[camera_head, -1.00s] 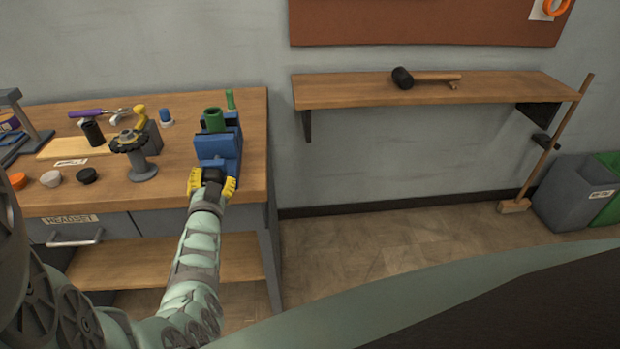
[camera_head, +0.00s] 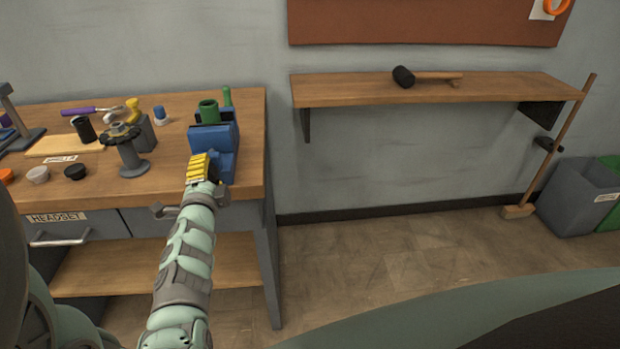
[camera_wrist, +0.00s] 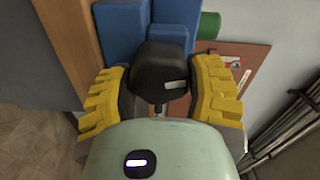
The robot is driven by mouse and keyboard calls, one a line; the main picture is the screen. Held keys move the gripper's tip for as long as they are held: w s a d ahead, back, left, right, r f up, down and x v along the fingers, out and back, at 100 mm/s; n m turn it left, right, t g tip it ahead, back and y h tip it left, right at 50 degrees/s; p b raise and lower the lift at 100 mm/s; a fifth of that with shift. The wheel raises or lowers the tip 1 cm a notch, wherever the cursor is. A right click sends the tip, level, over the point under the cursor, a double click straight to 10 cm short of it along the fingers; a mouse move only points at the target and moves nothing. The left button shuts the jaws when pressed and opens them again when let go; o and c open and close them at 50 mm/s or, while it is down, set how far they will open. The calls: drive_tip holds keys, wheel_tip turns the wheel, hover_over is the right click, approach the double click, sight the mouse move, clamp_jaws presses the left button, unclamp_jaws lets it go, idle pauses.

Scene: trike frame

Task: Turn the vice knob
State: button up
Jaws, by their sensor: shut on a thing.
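The blue vice (camera_head: 226,140) stands at the right front corner of the workbench, with a green cylinder (camera_head: 208,108) in its top. In the wrist view the blue vice body (camera_wrist: 122,30) is just beyond the black knob (camera_wrist: 160,68), which carries a small pale mark. My gripper (camera_head: 201,168) is at the front of the vice. In the wrist view its yellow ridged fingers (camera_wrist: 162,84) lie on either side of the knob, shut on it. In the head view my gripper hides the knob.
On the workbench (camera_head: 100,193), a grey stand (camera_head: 132,160), small caps and tools lie left of the vice. A drawer handle (camera_head: 165,211) sits below the bench edge near my arm. A wall shelf (camera_head: 340,91) holds a mallet.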

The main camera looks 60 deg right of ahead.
drive_tip(key=shift+s+d+f+m+b, duration=0.1)
drive_tip(key=shift+m+b, duration=0.25)
drive_tip(key=shift+m, duration=0.65)
drive_tip(key=o, duration=1.1)
drive_tip(key=shift+o, duration=0.2)
drive_tip(key=v, duration=1.2)
